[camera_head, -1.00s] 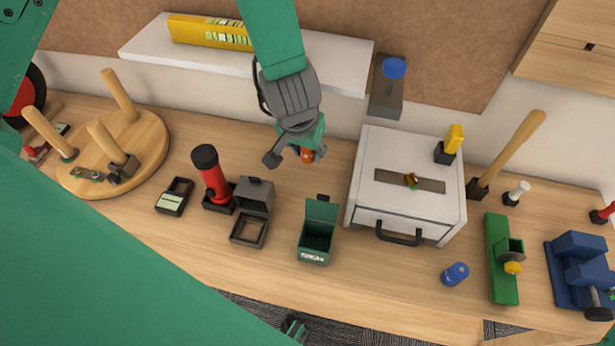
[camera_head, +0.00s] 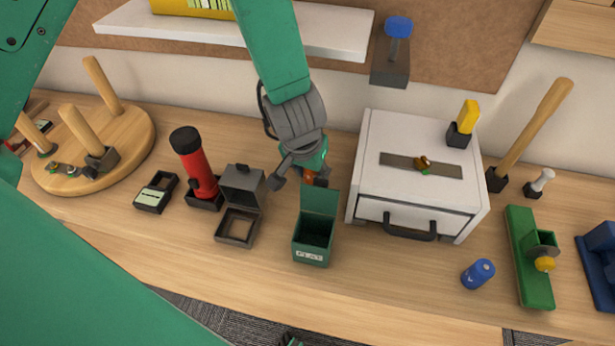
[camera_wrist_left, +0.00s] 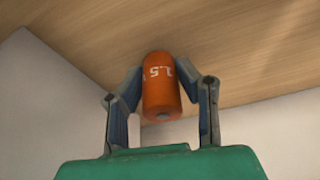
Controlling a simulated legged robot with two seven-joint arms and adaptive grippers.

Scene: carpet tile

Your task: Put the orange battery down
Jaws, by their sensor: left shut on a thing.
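The orange battery (camera_head: 309,177) is mostly hidden by my left gripper (camera_head: 299,180) in the head view. In the left wrist view the battery (camera_wrist_left: 160,85) shows clearly, with white print on its side. My left gripper (camera_wrist_left: 160,95) is shut on it, one finger on each side. It holds the battery behind the raised lid of a small green box (camera_head: 313,252), to the left of the white drawer unit (camera_head: 375,190). I cannot tell whether the battery touches the wooden table.
A dark open-lidded box (camera_head: 238,227), a red flashlight (camera_head: 199,175) and a small dark case (camera_head: 155,192) stand to the left. A blue battery (camera_head: 478,273) and a green tool (camera_head: 530,260) are to the right. The table (camera_head: 400,290) is clear in front of the drawer unit.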

